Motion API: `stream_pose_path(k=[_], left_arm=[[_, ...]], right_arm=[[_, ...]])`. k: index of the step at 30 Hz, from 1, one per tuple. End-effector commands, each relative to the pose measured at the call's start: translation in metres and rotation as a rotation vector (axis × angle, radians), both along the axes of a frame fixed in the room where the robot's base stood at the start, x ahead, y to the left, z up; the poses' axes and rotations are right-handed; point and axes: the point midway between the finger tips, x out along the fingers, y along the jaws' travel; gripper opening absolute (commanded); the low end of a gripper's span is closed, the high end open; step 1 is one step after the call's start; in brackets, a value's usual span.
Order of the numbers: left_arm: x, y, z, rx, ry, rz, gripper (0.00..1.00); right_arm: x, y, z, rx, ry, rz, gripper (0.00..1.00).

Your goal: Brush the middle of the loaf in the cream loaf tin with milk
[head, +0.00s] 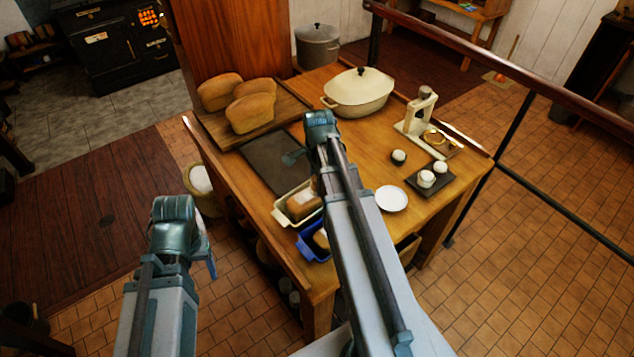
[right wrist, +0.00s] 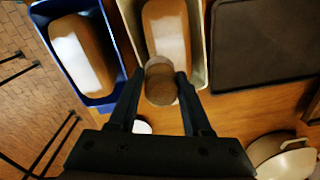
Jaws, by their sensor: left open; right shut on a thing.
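The cream loaf tin (head: 280,216) stands near the table's left edge, with a brown loaf (head: 301,204) in it. In the right wrist view the tin (right wrist: 198,45) and its loaf (right wrist: 168,32) lie just beyond my fingers; the loaf's top looks paler in places. My right gripper (right wrist: 160,80) is shut on a round-ended brown thing (right wrist: 161,88), probably the brush, above the loaf's near end. Whether it touches the loaf I cannot tell. My left gripper (head: 205,252) is open and empty, low at the left, off the table. I cannot identify the milk for certain.
A blue loaf tin (head: 303,250) with another loaf stands beside the cream one. A dark mat (head: 268,160), a board with loaves (head: 212,127), a casserole (head: 358,95), a white saucer (head: 392,198) and a dark tray with small pots (head: 412,181) share the table.

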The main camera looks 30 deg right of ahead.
Motion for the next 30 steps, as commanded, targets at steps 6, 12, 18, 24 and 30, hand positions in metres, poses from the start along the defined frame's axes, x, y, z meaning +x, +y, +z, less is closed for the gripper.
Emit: stream_pose_path(k=[6,12,18,24,30], left_arm=[[0.0,0.0,0.027,0.0,0.0,0.0,0.69],[0.0,0.0,0.044,0.0,0.0,0.0,0.69],[0.0,0.0,0.044,0.0,0.0,0.0,0.69],[0.0,0.0,0.045,0.0,0.0,0.0,0.69],[0.0,0.0,0.06,0.0,0.0,0.0,0.69]], right_arm=[[0.0,0.0,0.027,0.0,0.0,0.0,0.05],[0.0,0.0,0.044,0.0,0.0,0.0,0.05],[0.0,0.0,0.044,0.0,0.0,0.0,0.05],[0.0,0.0,0.045,0.0,0.0,0.0,0.05],[0.0,0.0,0.06,0.0,0.0,0.0,0.05]])
